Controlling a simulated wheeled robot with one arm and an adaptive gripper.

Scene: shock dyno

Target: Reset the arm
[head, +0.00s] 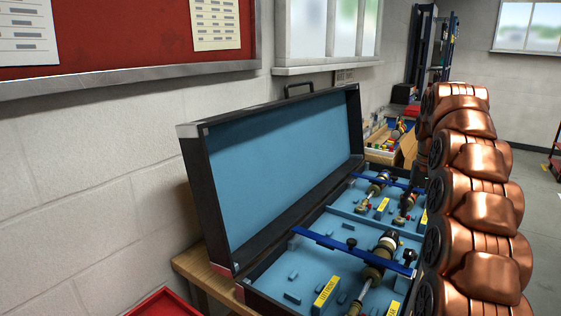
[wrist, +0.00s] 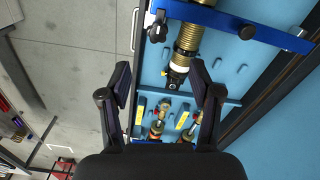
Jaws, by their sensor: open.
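My gripper (wrist: 160,72) shows in the wrist view with its two dark fingers wide apart and nothing between them touching either one. It hangs over the open case, and the end of a shock absorber (wrist: 187,45) appears between and beyond the fingertips. In the head view my copper-coloured arm stands at the right and hides part of the case; the gripper itself is not visible there. The case (head: 188,160) has a raised, blue-lined lid. Shock absorbers lie in its blue inside, one large near the front (head: 378,262), under blue crossbars (head: 330,246).
The case stands on a wooden bench (head: 196,268) against a white block wall. A red tray (head: 165,304) is at the front left. A box of small items (head: 385,138) sits behind the case. Grey floor (wrist: 75,75) is open beside the bench.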

